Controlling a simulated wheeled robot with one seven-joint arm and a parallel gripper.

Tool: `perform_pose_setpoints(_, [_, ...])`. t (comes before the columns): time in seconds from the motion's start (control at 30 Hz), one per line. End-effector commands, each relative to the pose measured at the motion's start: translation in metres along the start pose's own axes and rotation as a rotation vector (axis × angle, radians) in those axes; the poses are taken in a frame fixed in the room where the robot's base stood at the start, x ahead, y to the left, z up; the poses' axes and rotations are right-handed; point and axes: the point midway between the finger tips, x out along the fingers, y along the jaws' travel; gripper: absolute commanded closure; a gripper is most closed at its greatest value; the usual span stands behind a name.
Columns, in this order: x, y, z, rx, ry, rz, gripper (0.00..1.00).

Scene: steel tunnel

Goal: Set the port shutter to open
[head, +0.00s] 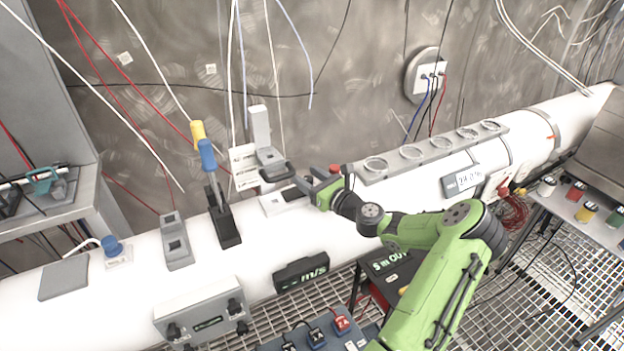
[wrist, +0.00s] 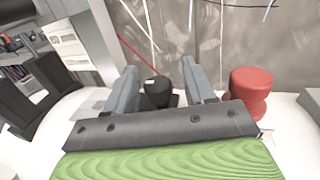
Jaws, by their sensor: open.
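No part is legibly marked as the port shutter, so I cannot tell for certain which one it is. Nearest my gripper (head: 311,185) is a grey fixture with an upright block (head: 260,126) and a black handle (head: 277,173) on the white pipe. My gripper is open just right of this handle, low over the pipe. In the wrist view, a dark knob-like end (wrist: 158,92) shows between the two spread fingers (wrist: 160,78). I cannot tell whether they touch it. A red button (wrist: 250,92) stands just right of the fingers.
A blue knob (head: 112,246) and grey plate (head: 63,279) are further left. A rack of rings (head: 411,153) lies to the right. Cables hang in front of the wall.

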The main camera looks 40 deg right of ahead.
Motion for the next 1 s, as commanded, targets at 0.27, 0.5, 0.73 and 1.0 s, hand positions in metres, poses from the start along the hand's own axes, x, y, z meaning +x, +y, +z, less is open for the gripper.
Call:
perform_pose_setpoints(0.27, [-0.051,-0.001,-0.002,0.001,0.003,-0.005,0.46])
perform_pose_setpoints(0.5, [-0.119,-0.001,-0.002,0.0,0.003,-0.007,0.46])
perform_pose_setpoints(0.73, [-0.155,0.0,0.0,-0.002,0.001,-0.003,0.46])
perform_pose_setpoints(1.0, [-0.158,0.0,0.0,-0.002,0.0,-0.002,0.46])
